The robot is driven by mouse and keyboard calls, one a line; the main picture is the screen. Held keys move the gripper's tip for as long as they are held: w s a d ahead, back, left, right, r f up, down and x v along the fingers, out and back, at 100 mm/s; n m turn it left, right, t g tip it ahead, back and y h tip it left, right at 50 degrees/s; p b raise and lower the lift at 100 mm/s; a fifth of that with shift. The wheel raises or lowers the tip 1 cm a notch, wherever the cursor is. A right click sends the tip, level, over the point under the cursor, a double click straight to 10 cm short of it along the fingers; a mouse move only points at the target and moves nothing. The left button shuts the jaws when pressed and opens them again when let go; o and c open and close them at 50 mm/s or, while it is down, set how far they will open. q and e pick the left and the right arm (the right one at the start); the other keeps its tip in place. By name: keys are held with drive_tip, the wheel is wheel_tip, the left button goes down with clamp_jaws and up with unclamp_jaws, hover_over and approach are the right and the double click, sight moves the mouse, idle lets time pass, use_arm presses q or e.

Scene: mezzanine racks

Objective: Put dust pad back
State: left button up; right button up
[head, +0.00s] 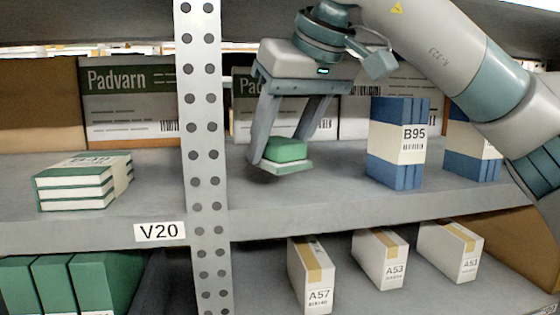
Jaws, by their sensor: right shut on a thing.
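The dust pad (287,150), a green block on a pale base, is between the fingertips of my right gripper (280,155) in the head view. My right gripper reaches in from the upper right, points down and is shut on the pad. The pad is at the middle shelf (335,195), right of the perforated post; a dark shadow lies under it. I cannot tell whether it touches the shelf. My left gripper is not in view.
A perforated post (203,130) stands left of my gripper. Blue packs labelled B95 (398,165) stand to the right. A strapped green-and-white stack (80,185) lies left of the post. Padvarn cartons (128,105) line the back. White boxes (310,270) stand below.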

sight(280, 163)
drive_tip(key=shift+f+p, duration=0.9)
drive_tip(key=shift+f, duration=0.8)
drive_tip(key=shift+f, duration=0.15)
drive_tip(key=o, duration=1)
drive_tip(key=shift+r, duration=0.2)
